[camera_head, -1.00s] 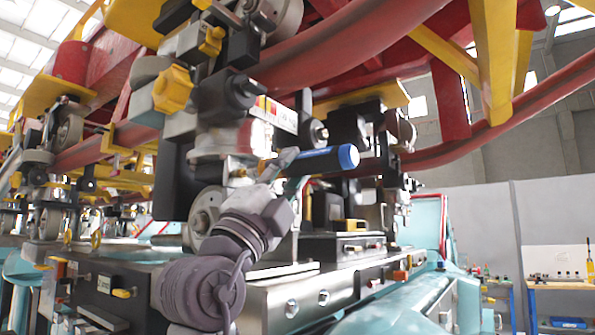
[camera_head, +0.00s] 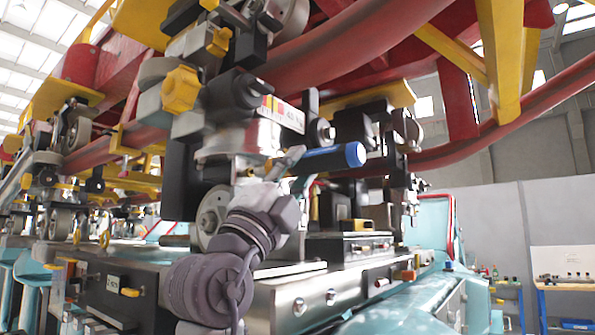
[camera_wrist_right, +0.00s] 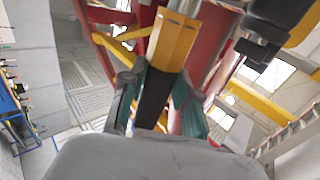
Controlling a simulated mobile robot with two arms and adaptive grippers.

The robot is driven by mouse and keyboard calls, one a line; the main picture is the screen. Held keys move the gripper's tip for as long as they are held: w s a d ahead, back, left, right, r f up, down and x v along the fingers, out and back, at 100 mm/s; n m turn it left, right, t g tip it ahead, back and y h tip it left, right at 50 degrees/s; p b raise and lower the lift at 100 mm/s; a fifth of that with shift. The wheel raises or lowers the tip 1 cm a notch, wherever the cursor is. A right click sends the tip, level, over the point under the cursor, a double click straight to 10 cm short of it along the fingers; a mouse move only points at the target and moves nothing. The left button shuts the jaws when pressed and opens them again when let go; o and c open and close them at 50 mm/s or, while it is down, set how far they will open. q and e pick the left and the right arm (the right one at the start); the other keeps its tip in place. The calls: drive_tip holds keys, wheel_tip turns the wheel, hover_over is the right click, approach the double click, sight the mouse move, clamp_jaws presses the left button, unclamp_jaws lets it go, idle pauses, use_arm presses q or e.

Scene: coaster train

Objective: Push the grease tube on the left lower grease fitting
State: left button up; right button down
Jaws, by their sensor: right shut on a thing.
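In the right wrist view, the teal-padded fingers of my right gripper (camera_wrist_right: 158,103) close on both sides of a dark body, the tube (camera_wrist_right: 154,93). The tube's left end is hidden by the gripper and wheel assembly. I cannot pick out the left lower grease fitting. My left gripper is out of view.
The coaster's wheel assembly, with a yellow knob (camera_head: 181,89) and a wheel (camera_head: 211,214), stands close to my right arm. A red rail (camera_head: 370,40) passes above. A metal block (camera_head: 330,293) lies below. Open space and a workbench (camera_head: 563,288) are farther right.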

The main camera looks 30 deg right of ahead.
sight(328, 163)
drive_tip(key=shift+w+a+r, duration=0.1)
drive_tip(key=shift+w+a, duration=0.1)
drive_tip(key=shift+w, duration=0.25)
drive_tip(key=shift+w+a, duration=0.2)
drive_tip(key=shift+w, duration=0.25)
idle(2.0)
drive_tip(key=shift+s, duration=0.1)
idle(0.3)
drive_tip(key=shift+s+b, duration=0.1)
drive_tip(key=shift+b, duration=0.2)
idle(0.4)
drive_tip(key=shift+s+d, duration=0.25)
drive_tip(key=shift+s, duration=0.15)
drive_tip(key=shift+s+d+b, duration=0.35)
drive_tip(key=shift+s+d, duration=0.05)
drive_tip(key=shift+s, duration=0.55)
drive_tip(key=shift+s+d+b, duration=0.35)
drive_tip(key=shift+s+b, duration=0.05)
drive_tip(key=shift+s, duration=0.5)
drive_tip(key=shift+s+d+b, duration=0.35)
drive_tip(key=shift+s+d, duration=0.05)
drive_tip(key=shift+s, duration=0.55)
drive_tip(key=shift+w, duration=0.15)
